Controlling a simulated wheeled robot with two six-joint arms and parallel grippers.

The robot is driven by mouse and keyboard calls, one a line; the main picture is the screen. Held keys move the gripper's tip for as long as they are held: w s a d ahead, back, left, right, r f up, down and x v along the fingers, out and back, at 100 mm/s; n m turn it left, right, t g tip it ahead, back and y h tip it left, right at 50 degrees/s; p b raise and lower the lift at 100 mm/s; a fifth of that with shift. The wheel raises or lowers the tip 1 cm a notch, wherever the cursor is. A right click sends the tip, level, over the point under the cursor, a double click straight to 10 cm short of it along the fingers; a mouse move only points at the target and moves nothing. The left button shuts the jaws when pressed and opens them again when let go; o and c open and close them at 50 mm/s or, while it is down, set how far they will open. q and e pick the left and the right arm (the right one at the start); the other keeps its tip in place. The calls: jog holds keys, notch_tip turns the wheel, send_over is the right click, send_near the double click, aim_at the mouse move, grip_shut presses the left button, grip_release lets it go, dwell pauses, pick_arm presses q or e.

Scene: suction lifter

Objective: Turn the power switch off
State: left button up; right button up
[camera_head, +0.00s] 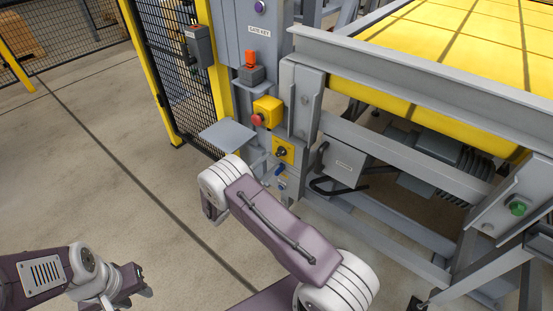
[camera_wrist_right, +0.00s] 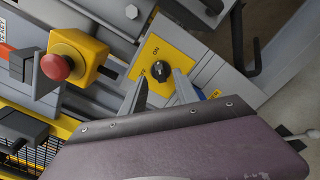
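The power switch is a black rotary knob (camera_wrist_right: 160,71) on a yellow plate (camera_wrist_right: 180,62) in the right wrist view. The same yellow plate (camera_head: 289,146) shows in the head view on the grey post. My right gripper (camera_wrist_right: 159,88) has its two grey fingers apart, pointing at the knob from below in the picture, one toward each side. Whether they touch it I cannot tell. My left gripper (camera_head: 141,283) is open and empty over the floor at lower left.
A red emergency button on a yellow box (camera_head: 268,110) sits just above the switch; it also shows in the right wrist view (camera_wrist_right: 85,60). A grey shelf plate (camera_head: 226,134) juts out left. The lifter frame (camera_head: 410,75) fills the right. Floor at left is clear.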

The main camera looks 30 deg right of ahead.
aim_at(277, 154)
jog(key=x, duration=0.4)
jog(key=shift+w+d+b, duration=0.15)
jog(key=shift+d+b, duration=0.1)
jog(key=shift+b, duration=0.1)
grip_shut()
jog(key=shift+n, duration=0.3)
jog(key=n, duration=0.1)
jog(key=n+p, duration=0.1)
jog(key=n, duration=0.1)
jog(key=shift+a+r+n+p, duration=0.1)
jog(key=shift+r+n+p, duration=0.05)
jog(key=shift+n+p, duration=0.15)
jog(key=n+p, duration=0.1)
jog(key=n, duration=0.3)
jog(key=shift+w+n, duration=0.15)
jog(key=shift+n, duration=0.15)
jog(key=n+p, duration=0.1)
jog(key=n, duration=0.3)
jog(key=shift+w, duration=0.1)
jog(key=n, duration=0.5)
jog(key=shift+w+a, duration=0.1)
jog(key=shift+n, duration=0.3)
